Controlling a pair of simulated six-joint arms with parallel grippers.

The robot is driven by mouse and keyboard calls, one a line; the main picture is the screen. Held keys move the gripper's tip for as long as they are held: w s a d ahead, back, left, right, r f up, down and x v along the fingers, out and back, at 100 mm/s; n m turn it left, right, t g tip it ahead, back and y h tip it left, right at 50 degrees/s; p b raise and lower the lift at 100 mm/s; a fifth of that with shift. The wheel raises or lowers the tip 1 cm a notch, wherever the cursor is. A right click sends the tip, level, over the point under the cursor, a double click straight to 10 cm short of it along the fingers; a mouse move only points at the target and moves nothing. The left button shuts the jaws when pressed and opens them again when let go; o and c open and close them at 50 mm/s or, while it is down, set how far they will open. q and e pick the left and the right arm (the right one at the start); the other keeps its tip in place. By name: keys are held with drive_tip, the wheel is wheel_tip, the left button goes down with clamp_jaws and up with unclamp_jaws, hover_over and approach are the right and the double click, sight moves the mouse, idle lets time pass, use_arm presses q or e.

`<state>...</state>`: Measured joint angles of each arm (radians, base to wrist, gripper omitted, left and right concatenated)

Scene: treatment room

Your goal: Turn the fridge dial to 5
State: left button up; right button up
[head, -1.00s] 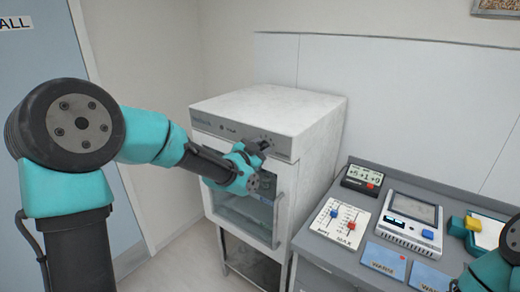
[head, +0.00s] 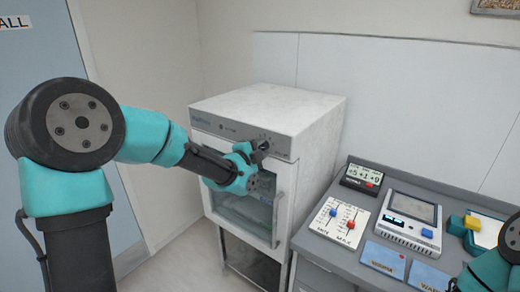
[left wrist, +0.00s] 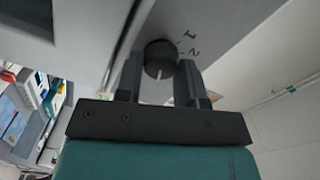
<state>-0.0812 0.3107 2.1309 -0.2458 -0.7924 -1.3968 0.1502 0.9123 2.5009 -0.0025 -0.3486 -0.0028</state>
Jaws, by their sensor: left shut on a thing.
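The white fridge (head: 318,125) stands against the wall in the middle of the head view, with a control strip across the top of its front. My left gripper (head: 261,147) is at the right end of that strip and hides the dial there. In the left wrist view the dark round dial (left wrist: 160,58), with a pale pointer mark, sits between the two fingers of my left gripper (left wrist: 160,75), which is shut on it. The numerals 1 and 2 show on the panel beside the dial; other numerals are hidden. My right gripper's jaws are not visible.
A grey console (head: 330,252) stands right of the fridge, with a slider panel (head: 340,222), a small display (head: 362,178) and a screen device (head: 411,218). Part of my right arm shows at the lower right corner. The floor left of the fridge is clear.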

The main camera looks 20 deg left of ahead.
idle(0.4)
use_arm(q)
drive_tip(key=o, duration=0.9)
drive_tip(key=v, duration=1.7)
drive_tip(key=shift+s, duration=0.25)
